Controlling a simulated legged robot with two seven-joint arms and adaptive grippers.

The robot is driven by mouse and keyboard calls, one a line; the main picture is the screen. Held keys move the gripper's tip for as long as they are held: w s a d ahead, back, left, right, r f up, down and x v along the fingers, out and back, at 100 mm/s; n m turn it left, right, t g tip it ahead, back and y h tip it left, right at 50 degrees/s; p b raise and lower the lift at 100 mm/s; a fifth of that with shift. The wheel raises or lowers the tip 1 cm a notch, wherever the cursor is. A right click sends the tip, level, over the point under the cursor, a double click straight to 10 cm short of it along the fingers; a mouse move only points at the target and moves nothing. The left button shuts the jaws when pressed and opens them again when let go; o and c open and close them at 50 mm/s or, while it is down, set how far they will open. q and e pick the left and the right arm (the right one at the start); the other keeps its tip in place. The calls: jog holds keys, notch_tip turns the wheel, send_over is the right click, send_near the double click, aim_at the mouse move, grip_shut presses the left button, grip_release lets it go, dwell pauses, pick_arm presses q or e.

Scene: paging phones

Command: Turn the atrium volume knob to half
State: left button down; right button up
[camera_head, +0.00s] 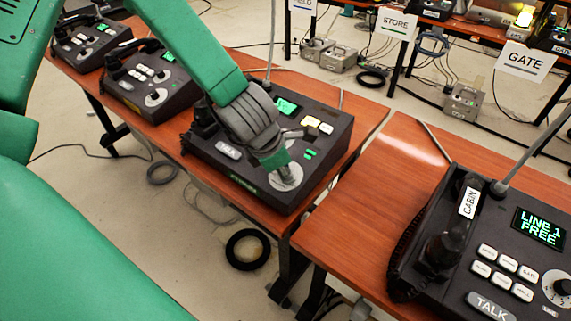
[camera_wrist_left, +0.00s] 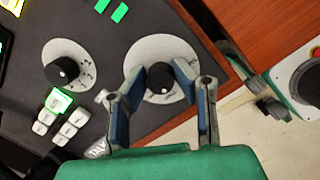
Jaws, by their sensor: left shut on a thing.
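A dark paging console (camera_head: 235,172) stands on the middle wooden table. A knob on a round silver dial plate (camera_head: 291,181) sits at its near right corner. My left gripper (camera_head: 276,165) reaches down onto this knob and hides most of it. In the left wrist view, my left gripper (camera_wrist_left: 160,88) is shut on the black knob (camera_wrist_left: 160,77), one finger on each side, over its pale dial plate (camera_wrist_left: 158,48). The knob's pointer and scale are mostly hidden, and the console's front label is too small to read. My right gripper is not in view.
A second black knob (camera_wrist_left: 62,71) and several small buttons (camera_wrist_left: 66,132) are beside the held knob. A CABIN console (camera_head: 470,250) is on the right table (camera_head: 365,215). More consoles stand at upper left. A GATE sign (camera_head: 525,62) stands behind.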

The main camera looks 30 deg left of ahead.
pick_arm(q)
jog(key=shift+w, duration=0.1)
dwell(0.3)
jog(key=c, duration=1.3)
grip_release()
jog(key=shift+a+r, duration=0.1)
jog(key=v, duration=1.1)
jog(key=shift+r, duration=0.3)
